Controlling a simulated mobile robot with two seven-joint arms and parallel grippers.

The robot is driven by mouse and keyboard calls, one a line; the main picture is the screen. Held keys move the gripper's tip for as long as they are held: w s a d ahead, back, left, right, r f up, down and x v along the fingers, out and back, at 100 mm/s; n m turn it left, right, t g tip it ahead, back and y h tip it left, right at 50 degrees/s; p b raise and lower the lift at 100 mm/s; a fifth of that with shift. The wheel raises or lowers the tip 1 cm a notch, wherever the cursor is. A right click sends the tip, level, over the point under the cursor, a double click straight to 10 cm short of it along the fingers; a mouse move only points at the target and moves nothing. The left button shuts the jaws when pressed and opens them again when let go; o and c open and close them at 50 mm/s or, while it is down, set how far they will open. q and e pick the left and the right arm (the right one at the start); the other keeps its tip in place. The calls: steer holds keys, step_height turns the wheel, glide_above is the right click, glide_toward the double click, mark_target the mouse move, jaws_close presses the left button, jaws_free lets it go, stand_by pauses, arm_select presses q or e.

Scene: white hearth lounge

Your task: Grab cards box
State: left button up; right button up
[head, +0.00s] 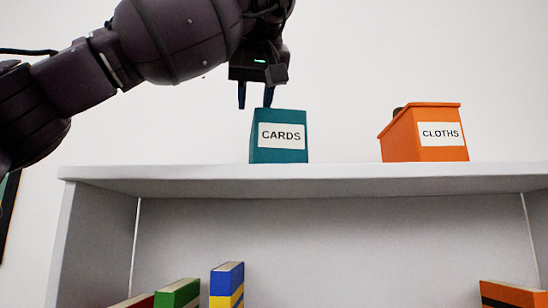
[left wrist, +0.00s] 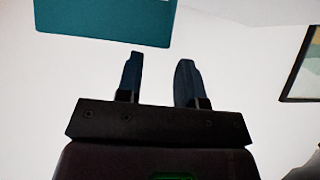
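The teal cards box (head: 281,155) stands on top of the white shelf, with a white CARDS label on its front. It also shows at the top left of the left wrist view (left wrist: 105,20), beyond the fingertips. My left gripper (head: 255,104) points down just above the box's top left side in the head view. Its two fingers (left wrist: 158,58) are apart with nothing between them. I cannot tell whether a fingertip touches the box. My right gripper is in neither view.
An orange box (head: 440,152) labelled CLOTHS stands to the right on the same white shelf (head: 320,178). A gap of bare shelf top lies between the boxes. Several books (head: 227,284) stand in the compartment below. A framed picture (left wrist: 303,68) hangs at the right in the wrist view.

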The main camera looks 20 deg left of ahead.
arm_select(q)
steer(key=shift+w+r+p+x, duration=0.1)
steer(key=shift+r+p+x, duration=0.1)
steer(key=shift+x, duration=1.1)
steer(key=shift+w+r+p+x, duration=0.1)
steer(key=shift+p+x, duration=0.1)
steer(key=shift+x, duration=1.15)
steer(key=shift+s+r, duration=0.1)
steer(key=shift+s, duration=0.05)
steer(key=shift+c, duration=0.7)
jaws_close()
